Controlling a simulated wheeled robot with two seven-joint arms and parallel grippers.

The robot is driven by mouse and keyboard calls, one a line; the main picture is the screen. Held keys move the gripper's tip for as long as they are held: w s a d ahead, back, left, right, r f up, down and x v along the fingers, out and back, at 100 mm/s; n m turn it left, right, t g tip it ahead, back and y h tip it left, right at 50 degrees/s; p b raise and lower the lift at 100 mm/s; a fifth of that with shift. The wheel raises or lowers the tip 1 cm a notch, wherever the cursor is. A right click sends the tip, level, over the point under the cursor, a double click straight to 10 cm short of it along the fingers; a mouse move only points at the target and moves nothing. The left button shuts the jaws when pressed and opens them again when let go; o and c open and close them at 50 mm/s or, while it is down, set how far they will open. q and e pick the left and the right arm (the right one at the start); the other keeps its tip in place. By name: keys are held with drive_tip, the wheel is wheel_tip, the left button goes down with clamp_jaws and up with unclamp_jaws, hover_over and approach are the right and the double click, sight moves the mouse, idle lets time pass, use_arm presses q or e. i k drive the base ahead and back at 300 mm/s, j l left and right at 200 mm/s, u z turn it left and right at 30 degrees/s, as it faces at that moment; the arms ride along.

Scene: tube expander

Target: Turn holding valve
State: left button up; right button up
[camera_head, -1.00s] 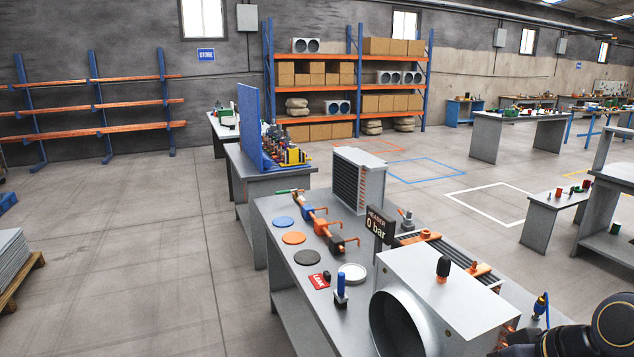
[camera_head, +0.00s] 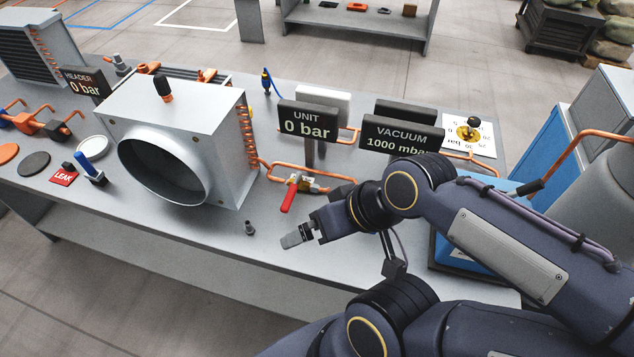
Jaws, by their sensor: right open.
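A valve with a red lever handle (camera_head: 289,196) sits on the copper pipe in front of the unit display, at the middle of the bench. Its lever points down and slightly left, toward the bench's front. I cannot tell if this is the holding valve. My right gripper (camera_head: 292,239) is in front of and below the red lever, apart from it. It is seen from the side, open, with nothing visible in it. My left gripper is not in view.
The unit display (camera_head: 308,122) reads 0 bar and the vacuum display (camera_head: 401,137) reads 1000 mbar. A grey housing with a round duct (camera_head: 205,100) stands to the left. A small grey fitting (camera_head: 249,228) stands near the bench's front edge, left of my gripper.

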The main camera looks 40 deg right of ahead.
sight(288, 199)
drive_tip(key=z, duration=1)
